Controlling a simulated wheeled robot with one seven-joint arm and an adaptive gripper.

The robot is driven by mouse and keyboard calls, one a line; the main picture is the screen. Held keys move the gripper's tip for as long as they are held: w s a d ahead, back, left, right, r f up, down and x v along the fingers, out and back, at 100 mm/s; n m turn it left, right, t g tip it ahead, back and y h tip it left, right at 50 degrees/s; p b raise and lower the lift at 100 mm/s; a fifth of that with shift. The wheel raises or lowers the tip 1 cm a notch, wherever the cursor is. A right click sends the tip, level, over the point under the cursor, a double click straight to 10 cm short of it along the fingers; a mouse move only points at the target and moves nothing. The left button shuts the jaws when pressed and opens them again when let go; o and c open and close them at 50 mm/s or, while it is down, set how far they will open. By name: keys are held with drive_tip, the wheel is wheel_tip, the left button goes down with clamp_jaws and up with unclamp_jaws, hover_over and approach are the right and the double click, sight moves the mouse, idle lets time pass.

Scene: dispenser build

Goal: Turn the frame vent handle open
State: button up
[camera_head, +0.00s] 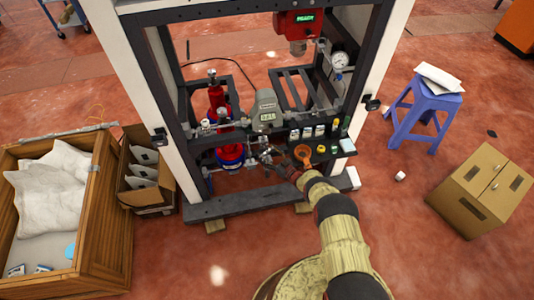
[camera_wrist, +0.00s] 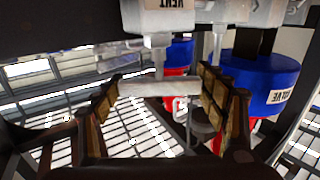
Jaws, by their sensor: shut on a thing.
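The frame vent handle (camera_wrist: 160,88) is a pale bar lying level between my fingers in the wrist view. A stem joins it to a white valve body above, whose label reads "VENT" upside down (camera_wrist: 178,4). My gripper (camera_wrist: 161,95) is shut on the handle, one dark, padded finger at each end of the bar. In the head view my gripper (camera_head: 271,158) reaches into the lower middle of the dark frame (camera_head: 245,205). The handle is too small there to make out.
Red cylinders with blue bands stand close behind the handle, one (camera_wrist: 262,75) at the right in the wrist view. A small shelf with bottles (camera_head: 325,145) sits beside my wrist. A wooden crate (camera_head: 108,215), a blue stool (camera_head: 425,103) and a cardboard box (camera_head: 480,190) stand around the frame.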

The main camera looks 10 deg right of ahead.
drive_tip(key=shift+n+g+y, duration=0.7)
drive_tip(key=shift+n+y, duration=0.1)
drive_tip(key=shift+y, duration=0.2)
drive_tip(key=o, duration=1.2)
drive_tip(key=shift+c, duration=0.2)
drive_tip(key=shift+d, duration=0.1)
drive_tip(key=v, duration=1.1)
drive_tip(key=shift+s+d, duration=0.25)
drive_tip(key=shift+s, duration=0.1)
